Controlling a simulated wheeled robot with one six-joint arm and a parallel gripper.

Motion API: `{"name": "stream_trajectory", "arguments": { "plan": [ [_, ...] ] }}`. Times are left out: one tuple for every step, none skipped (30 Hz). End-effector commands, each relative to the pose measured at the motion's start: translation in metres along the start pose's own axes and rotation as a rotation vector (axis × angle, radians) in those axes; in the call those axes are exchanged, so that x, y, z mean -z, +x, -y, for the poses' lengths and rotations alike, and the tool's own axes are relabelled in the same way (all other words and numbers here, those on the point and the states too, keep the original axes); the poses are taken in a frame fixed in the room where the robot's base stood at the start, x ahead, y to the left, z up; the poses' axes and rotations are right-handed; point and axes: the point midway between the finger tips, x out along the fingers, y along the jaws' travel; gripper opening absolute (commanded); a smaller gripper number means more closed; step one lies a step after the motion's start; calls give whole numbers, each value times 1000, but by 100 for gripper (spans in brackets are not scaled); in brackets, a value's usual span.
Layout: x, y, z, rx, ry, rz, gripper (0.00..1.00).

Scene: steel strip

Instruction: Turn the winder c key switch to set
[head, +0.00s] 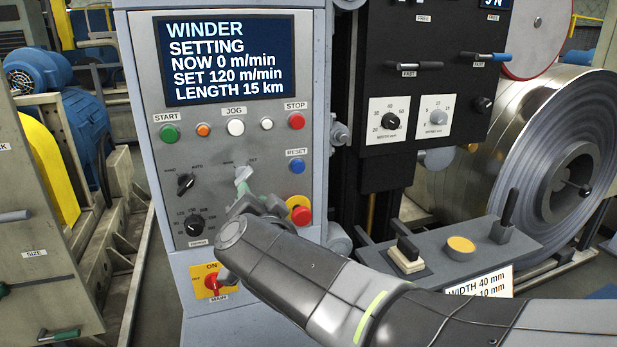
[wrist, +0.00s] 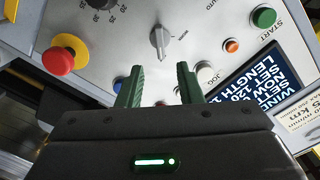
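The grey winder panel (head: 215,150) carries a silver key switch (head: 241,171) at mid-height, below the white JOG button. In the wrist view the key switch (wrist: 159,40) is a round plate with a slim upright grip, leaning slightly. The small labels around it are hard to read. My gripper (head: 243,186) reaches up to it from the lower right. In the wrist view the two green fingers of my gripper (wrist: 160,80) are apart with nothing between them. The key appears beyond the gap, roughly centred. The screen (head: 226,61) reads SETTING, 0 m/min.
A blue RESET button (head: 297,166) and a red emergency stop (head: 301,214) sit right of the key. A black selector (head: 185,184) and a dial (head: 195,225) lie left. A red main switch (head: 213,282) is below. A steel coil (head: 560,165) stands at right.

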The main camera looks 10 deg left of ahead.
Motion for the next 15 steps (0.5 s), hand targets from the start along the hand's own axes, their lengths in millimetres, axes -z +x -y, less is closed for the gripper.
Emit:
{"name": "stream_trajectory", "arguments": {
  "plan": [
    [2, -10, 4, 3, 3, 1, 33],
    [3, -14, 4, 4, 2, 0, 33],
    [2, -20, 3, 2, 2, 0, 33],
    [2, -25, 3, 3, 2, 0, 33],
    [2, -28, 3, 3, 2, 1, 33],
    [2, -33, 3, 3, 2, 1, 33],
    [2, -36, 3, 3, 2, 1, 33],
    [2, -39, 2, 3, 1, 0, 33],
    [1, -42, 2, 2, 2, 0, 33],
    [1, -44, 2, 2, 2, 0, 33],
    [1, -46, 2, 2, 2, 0, 33],
    [0, -48, 1, 1, 1, 1, 33],
    [0, -49, 1, 1, 1, 1, 33],
    [0, -50, 0, 0, 1, 1, 33],
    [0, -50, 0, 0, 1, 1, 33]
  ]
}}
